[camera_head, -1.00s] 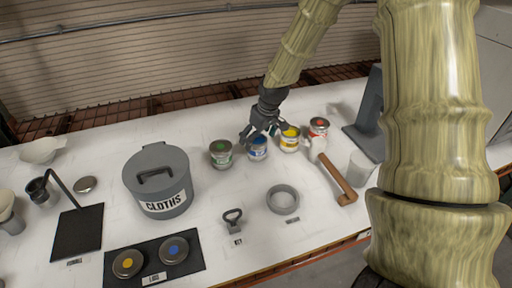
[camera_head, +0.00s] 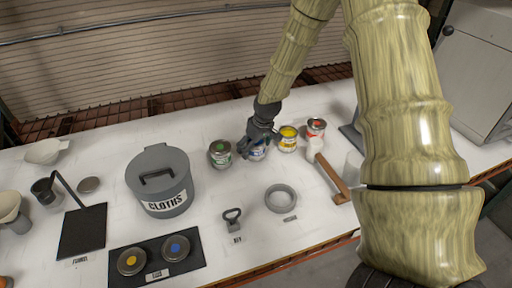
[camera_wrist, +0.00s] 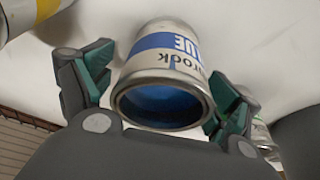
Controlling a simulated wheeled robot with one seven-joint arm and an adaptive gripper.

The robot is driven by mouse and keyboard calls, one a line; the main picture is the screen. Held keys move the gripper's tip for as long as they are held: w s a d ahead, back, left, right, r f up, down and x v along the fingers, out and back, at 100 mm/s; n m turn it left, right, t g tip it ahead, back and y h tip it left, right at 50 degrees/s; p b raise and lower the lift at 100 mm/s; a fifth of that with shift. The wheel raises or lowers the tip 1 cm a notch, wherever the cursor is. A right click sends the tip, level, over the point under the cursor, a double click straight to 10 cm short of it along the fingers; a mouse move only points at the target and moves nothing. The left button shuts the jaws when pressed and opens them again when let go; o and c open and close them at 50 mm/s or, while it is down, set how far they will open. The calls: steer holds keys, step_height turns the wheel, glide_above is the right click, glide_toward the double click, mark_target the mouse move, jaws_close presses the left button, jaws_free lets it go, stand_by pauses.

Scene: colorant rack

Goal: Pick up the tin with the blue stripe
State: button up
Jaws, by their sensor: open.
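The tin with the blue stripe (camera_wrist: 165,75) is open-topped with blue inside and stands between the two fingers of my gripper (camera_wrist: 160,90) in the wrist view. Its label reads "BLUE" in part. The fingers are spread on either side with small gaps, so the gripper is open. In the head view my gripper (camera_head: 255,141) is at the blue tin (camera_head: 258,153) and covers much of it. The green tin (camera_head: 220,154) stands just left of it. The yellow tin (camera_head: 288,139) stands just right of it.
A red tin (camera_head: 316,128) stands beyond the yellow one, with a wooden-handled mallet (camera_head: 331,175) in front. A grey CLOTHS bin (camera_head: 160,182) is at left. Table between bin and ring is mostly clear.

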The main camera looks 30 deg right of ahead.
steer(key=c, duration=1.3)
steer(key=shift+r, duration=0.2)
